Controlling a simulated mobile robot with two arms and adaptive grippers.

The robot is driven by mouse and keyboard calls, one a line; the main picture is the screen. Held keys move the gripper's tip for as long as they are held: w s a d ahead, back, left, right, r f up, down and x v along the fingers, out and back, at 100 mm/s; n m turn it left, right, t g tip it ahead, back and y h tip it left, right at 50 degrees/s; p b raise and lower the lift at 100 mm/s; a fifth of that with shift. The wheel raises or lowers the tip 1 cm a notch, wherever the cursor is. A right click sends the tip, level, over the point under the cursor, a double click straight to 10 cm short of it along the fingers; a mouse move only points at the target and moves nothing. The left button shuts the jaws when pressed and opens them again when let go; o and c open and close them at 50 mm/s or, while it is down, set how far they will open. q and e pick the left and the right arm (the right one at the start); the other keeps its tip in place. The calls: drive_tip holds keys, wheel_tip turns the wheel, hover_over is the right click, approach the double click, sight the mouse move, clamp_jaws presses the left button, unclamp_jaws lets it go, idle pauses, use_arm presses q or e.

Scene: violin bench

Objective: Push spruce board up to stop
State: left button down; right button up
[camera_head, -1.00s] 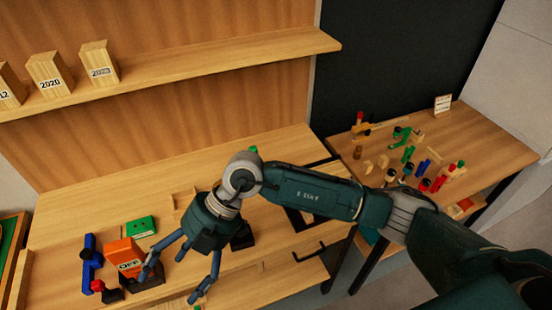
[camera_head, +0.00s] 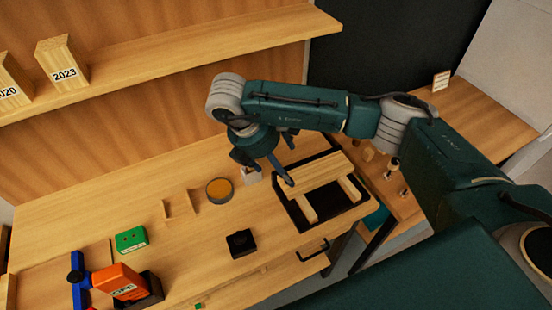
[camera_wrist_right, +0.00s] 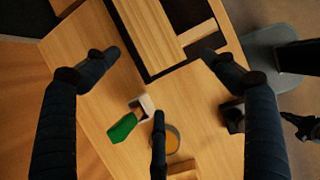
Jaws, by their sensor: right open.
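The spruce board is most likely the pale, flat plank (camera_head: 318,172) lying across two light wooden strips (camera_head: 350,188) in a black-edged tray (camera_head: 297,218) at the right of the bench. In the right wrist view the plank (camera_wrist_right: 147,32) shows at the top, between and beyond the fingers. My right gripper (camera_head: 270,158) is open and empty, just left of the plank's left end. One fingertip appears very near that end; I cannot tell whether it touches. The gripper (camera_wrist_right: 159,72) also shows in the wrist view, fingers spread. I cannot make out a separate stop.
A black block (camera_head: 241,243), a green box (camera_head: 131,239) and an orange device (camera_head: 121,282) lie further left. A drawer handle (camera_head: 313,251) sticks out in front.

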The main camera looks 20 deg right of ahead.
drive_tip(key=p+x, duration=0.4)
drive_tip(key=x, duration=0.5)
drive_tip(key=shift+s+d+f, duration=0.1)
drive_tip(key=shift+s+f, duration=0.05)
drive_tip(key=shift+f, duration=0.1)
use_arm(q)
drive_tip(key=shift+s+r, duration=0.15)
drive_tip(key=shift+r, duration=0.9)
drive_tip(key=shift+s+r, duration=0.15)
drive_tip(key=shift+r, duration=0.9)
use_arm(e)
drive_tip(key=shift+d+f, duration=0.2)
drive_tip(key=shift+f, duration=0.45)
drive_tip(key=shift+c, duration=0.6)
use_arm(q)
drive_tip(key=shift+s, duration=0.1)
use_arm(e)
drive_tip(key=c, duration=1.3)
drive_tip(key=o, duration=1.4)
use_arm(q)
drive_tip(key=shift+s+a, duration=0.1)
drive_tip(key=shift+a, duration=0.05)
use_arm(e)
drive_tip(key=shift+r, duration=0.1)
drive_tip(key=v, duration=1.1)
drive_tip(key=shift+a+r, duration=0.15)
drive_tip(key=shift+r, duration=0.25)
